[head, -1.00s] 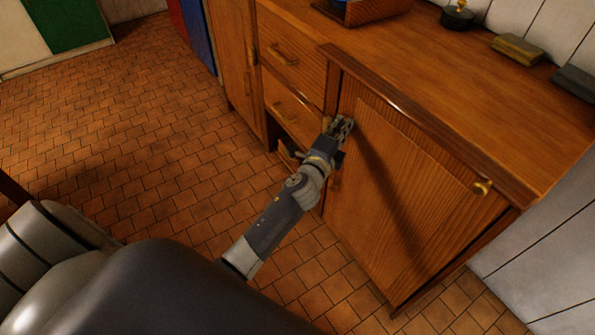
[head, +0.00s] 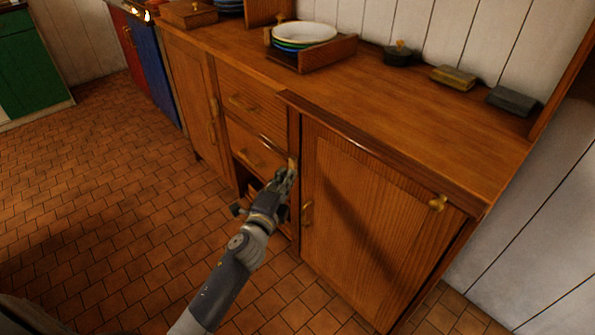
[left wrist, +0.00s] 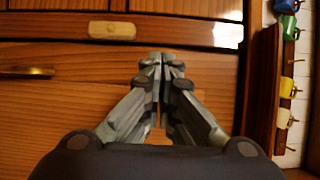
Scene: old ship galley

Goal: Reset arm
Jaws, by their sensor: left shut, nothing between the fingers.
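My left gripper (head: 285,180) is in front of the wooden cabinet, near the edge between the drawers and the right-hand door (head: 365,220). Its fingers are together with nothing between them, and they also show shut in the left wrist view (left wrist: 161,62). I cannot tell whether the fingertips touch the cabinet front. My right gripper is in neither view.
Drawers (head: 252,105) sit left of the door. On the counter (head: 400,95) stand a wooden rack with stacked plates (head: 304,33), a dark pot (head: 399,54) and two small blocks (head: 453,77). The tiled floor (head: 100,190) at left is clear.

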